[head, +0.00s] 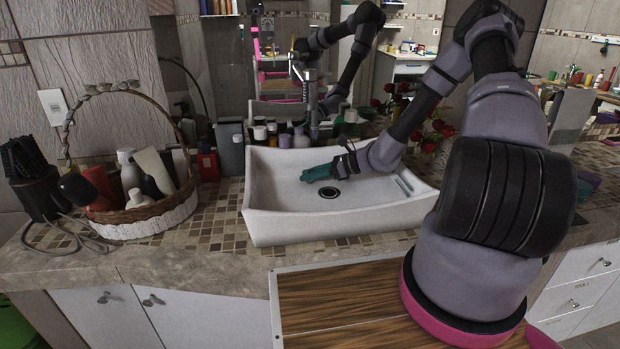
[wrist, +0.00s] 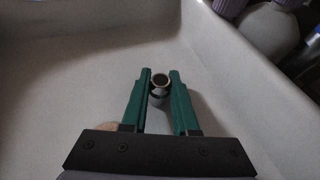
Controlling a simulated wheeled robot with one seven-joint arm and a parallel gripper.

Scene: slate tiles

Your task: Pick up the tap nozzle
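The tap nozzle is a small metal cylinder with a dark round opening (wrist: 160,81), seen between the fingertips in the wrist view. My gripper (wrist: 160,77) has two green fingers, one on each side of it. The fingers are apart with the nozzle filling nearly all the space between them; I cannot tell whether they press on it. In the head view my gripper (head: 304,175) is low inside the white sink basin (head: 262,205), left of and above the drain. The nozzle cannot be made out in the head view.
The dark drain (head: 329,192) is in the basin floor. The tap (head: 312,100) stands behind the basin, with several bottles (head: 284,140) near the back rim. A wicker basket (head: 150,220) of bottles is at left; red flowers (head: 432,135) are behind at right.

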